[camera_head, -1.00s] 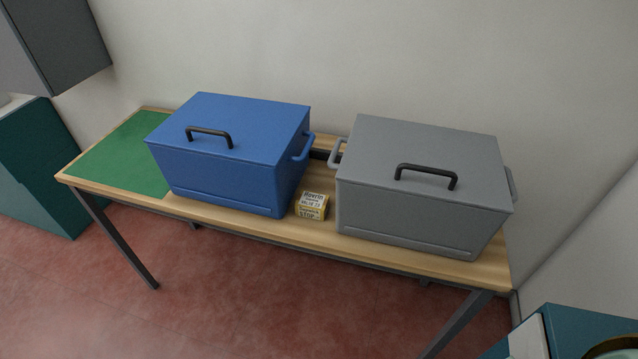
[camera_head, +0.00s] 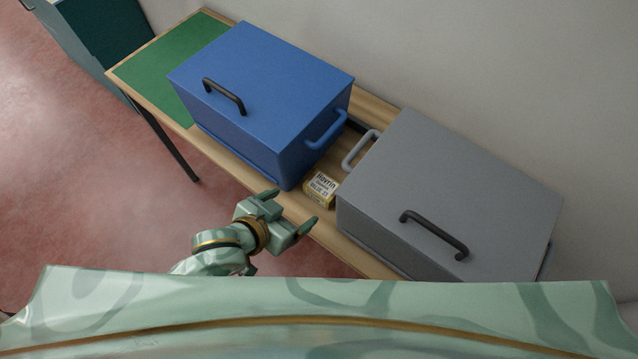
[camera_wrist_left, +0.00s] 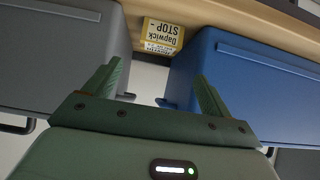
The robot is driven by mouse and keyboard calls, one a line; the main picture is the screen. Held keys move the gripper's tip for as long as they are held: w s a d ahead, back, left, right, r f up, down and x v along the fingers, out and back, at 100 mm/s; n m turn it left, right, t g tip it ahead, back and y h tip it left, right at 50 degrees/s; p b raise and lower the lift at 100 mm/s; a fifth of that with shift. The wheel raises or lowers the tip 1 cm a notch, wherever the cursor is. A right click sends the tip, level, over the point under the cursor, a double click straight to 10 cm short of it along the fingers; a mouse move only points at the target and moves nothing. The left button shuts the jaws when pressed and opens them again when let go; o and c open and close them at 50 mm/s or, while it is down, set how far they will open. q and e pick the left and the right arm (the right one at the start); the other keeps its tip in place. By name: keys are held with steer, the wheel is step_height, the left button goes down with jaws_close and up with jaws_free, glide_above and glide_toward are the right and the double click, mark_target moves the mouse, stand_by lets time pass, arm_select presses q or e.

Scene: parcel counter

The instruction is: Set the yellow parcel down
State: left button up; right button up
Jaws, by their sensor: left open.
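The yellow parcel (camera_head: 321,190), a small box with a printed white label, stands on the counter in the gap between the blue box and the grey box. It also shows in the left wrist view (camera_wrist_left: 161,36), ahead of the fingers. My left gripper (camera_head: 291,210) is open and empty, in front of the parcel and apart from it, near the counter's front edge. Its two fingers show in the left wrist view (camera_wrist_left: 158,82), spread apart. My right gripper is not in view.
The blue box (camera_head: 265,75) and the grey box (camera_head: 470,190) stand close on either side of the parcel, with side handles reaching into the gap. A green mat (camera_head: 160,75) at the counter's left end is largely clear. The wooden counter (camera_head: 372,108) meets a wall behind.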

mark_target(322, 185)
arm_select(q)
steer(key=b+x, duration=0.2)
steer(key=x, duration=0.3)
steer(key=b+x, duration=0.1)
steer(key=x, duration=0.4)
steer(key=shift+w+d+b, duration=0.35)
steer(key=b+x, duration=0.2)
steer(key=x, duration=0.3)
steer(key=shift+w, duration=0.3)
steer(key=shift+r, duration=0.15)
steer(key=c, duration=0.9)
